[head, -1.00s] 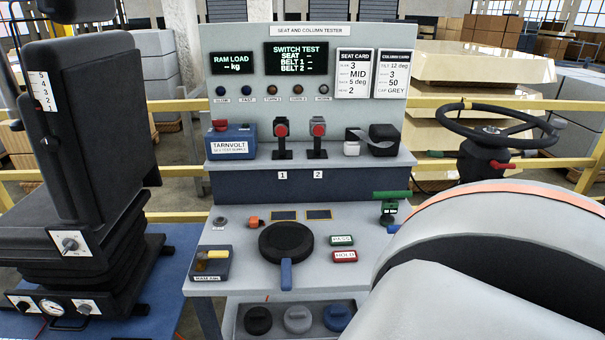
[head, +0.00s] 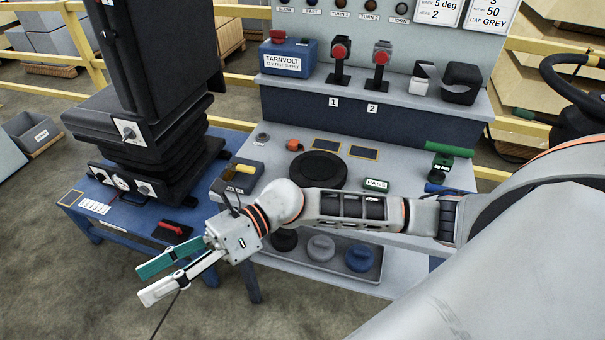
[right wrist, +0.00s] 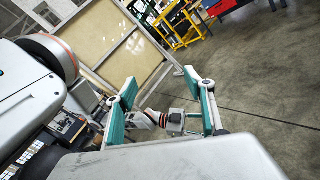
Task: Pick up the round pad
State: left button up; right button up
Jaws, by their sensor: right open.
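The round pad (head: 318,168) is a black disc lying flat on the lower bench top, in the middle of the head view. Its blue handle is hidden behind my right arm. My right gripper (head: 146,283) is open and empty, with one green-sided and one pale finger. It is in front and to the left of the pad, well apart from it, over the floor beyond the bench's left front corner. The right wrist view shows its green-faced fingers (right wrist: 165,100) spread. A grey, orange-ringed arm end, apparently my left one (right wrist: 168,121), shows between them; its fingers are unclear.
A black seat (head: 165,70) stands on a blue stand (head: 190,228) left of the bench. A lower shelf holds grey, black and blue round pieces (head: 321,248).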

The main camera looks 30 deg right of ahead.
jog(key=d+f+n+g+h, duration=0.2)
jog(key=d+f+n+h, duration=0.3)
jog(key=n, duration=0.1)
jog(key=n+t+h, duration=0.4)
jog(key=n+h, duration=0.3)
jog(key=h, duration=0.6)
send_over(314, 183)
jog(key=s+a, duration=0.2)
jog(key=a, duration=0.1)
jog(key=shift+w+d+f, duration=0.1)
jog(key=shift+d, duration=0.45)
jog(key=f, duration=0.3)
jog(key=f+b, duration=0.1)
jog(key=f, duration=0.3)
jog(key=shift+w+a+f, duration=0.15)
jog(key=shift+w+f, duration=0.05)
jog(key=shift+f, duration=0.1)
jog(key=shift+r, duration=0.1)
grip_shut()
